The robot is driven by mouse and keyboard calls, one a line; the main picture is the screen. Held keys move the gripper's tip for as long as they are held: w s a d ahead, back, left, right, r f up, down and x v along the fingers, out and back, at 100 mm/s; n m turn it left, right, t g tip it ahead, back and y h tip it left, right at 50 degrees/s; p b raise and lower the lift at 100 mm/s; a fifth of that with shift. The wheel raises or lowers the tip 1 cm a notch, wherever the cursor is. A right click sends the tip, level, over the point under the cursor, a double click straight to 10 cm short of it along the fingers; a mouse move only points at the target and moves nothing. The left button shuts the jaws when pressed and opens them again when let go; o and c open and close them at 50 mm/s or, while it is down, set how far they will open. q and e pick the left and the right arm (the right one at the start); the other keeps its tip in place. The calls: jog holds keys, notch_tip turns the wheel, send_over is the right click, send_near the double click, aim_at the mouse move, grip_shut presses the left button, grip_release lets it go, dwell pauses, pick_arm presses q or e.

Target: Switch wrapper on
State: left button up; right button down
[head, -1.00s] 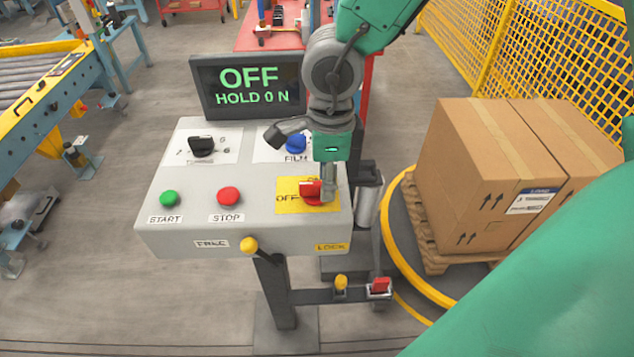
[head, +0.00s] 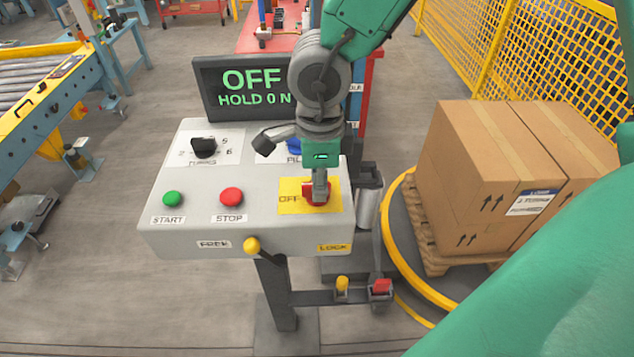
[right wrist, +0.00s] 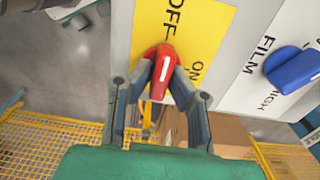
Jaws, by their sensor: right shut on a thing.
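The red switch knob (head: 308,193) sits on a yellow plate (head: 291,207) marked OFF, at the right front of the grey control box (head: 187,229). My right gripper (head: 318,190) points down onto the knob and hides part of it. In the right wrist view the red knob (right wrist: 160,72) with its white mark lies between the two grey fingers, which are closed on it. OFF and ON show on the plate beside it. The display (head: 248,88) reads OFF and HOLD 0 N. My left gripper is not in view.
A blue FILM knob (right wrist: 291,69) and a black knob (head: 204,147) are behind. A green START button (head: 173,198), red STOP button (head: 231,197) and yellow-tipped lever (head: 251,244) are left. Cartons (head: 490,180) stand on a pallet at the right.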

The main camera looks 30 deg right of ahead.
jog(key=shift+a, duration=0.1)
dwell(0.3)
jog(key=shift+m, duration=0.3)
jog(key=m+p, duration=0.2)
jog(key=shift+w+r+m, duration=0.1)
jog(key=shift+m, duration=0.2)
jog(key=m+p, duration=0.1)
jog(key=m, duration=0.1)
jog(key=shift+w+m, duration=0.1)
jog(key=shift+m, duration=0.3)
jog(key=m+p, duration=0.1)
jog(key=m, duration=0.1)
jog(key=shift+w+m, duration=0.1)
jog(key=shift+m, duration=0.2)
jog(key=m, duration=0.4)
jog(key=shift+m, duration=0.3)
jog(key=shift+w+m, duration=0.1)
jog(key=shift+m, duration=2.2)
